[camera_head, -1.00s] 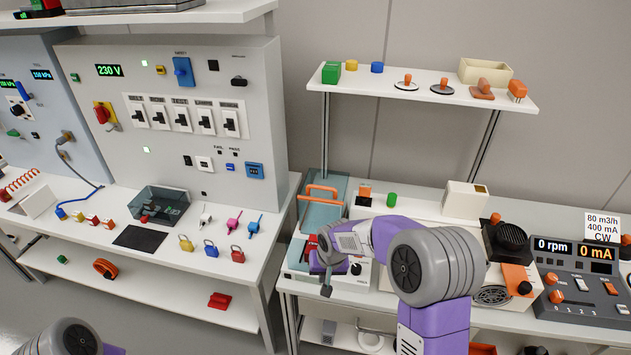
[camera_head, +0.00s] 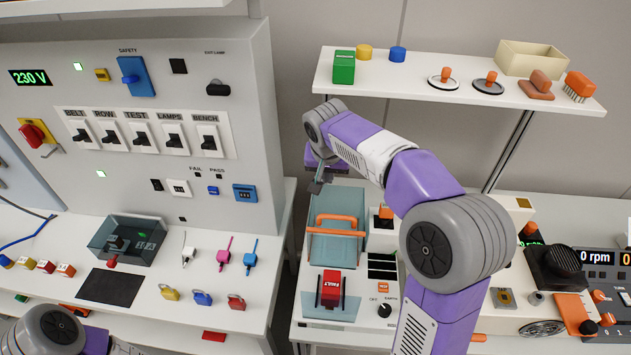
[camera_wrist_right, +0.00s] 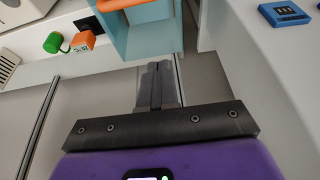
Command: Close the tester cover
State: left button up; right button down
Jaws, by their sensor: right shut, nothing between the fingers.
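The tester (camera_head: 330,325) stands on the right bench, with a red block marked FAULT (camera_head: 331,284) in its front part. Its see-through teal cover (camera_head: 325,249) is open and raised behind the red block, with an orange handle (camera_head: 337,232). My right gripper (camera_head: 319,184) is shut and empty, above and behind the cover's top edge, apparently not touching it. In the right wrist view the shut fingers (camera_wrist_right: 158,84) point towards the cover (camera_wrist_right: 152,41), whose orange handle (camera_wrist_right: 112,22) is at the top. My left gripper is out of view; only part of that arm shows at the lower left.
A shelf (camera_head: 400,84) with small parts hangs above the bench, close to my right arm. A tall switch panel (camera_head: 230,45) stands to the left. A gap separates the two benches.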

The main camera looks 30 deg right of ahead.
jog(key=b, duration=0.2)
send_over(328, 212)
jog(key=f, duration=0.9)
jog(key=shift+w+d, duration=0.2)
jog(key=shift+d, duration=0.1)
jog(key=shift+s+a+f, duration=0.2)
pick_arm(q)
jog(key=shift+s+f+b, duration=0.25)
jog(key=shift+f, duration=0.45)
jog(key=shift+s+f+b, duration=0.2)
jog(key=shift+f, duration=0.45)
pick_arm(e)
jog(key=shift+s+a+f, duration=0.1)
jog(key=shift+s+a, duration=0.35)
jog(key=shift+s, duration=0.25)
jog(key=shift+s+a+f, duration=0.1)
jog(key=shift+s+a, duration=0.3)
jog(key=shift+s, duration=0.25)
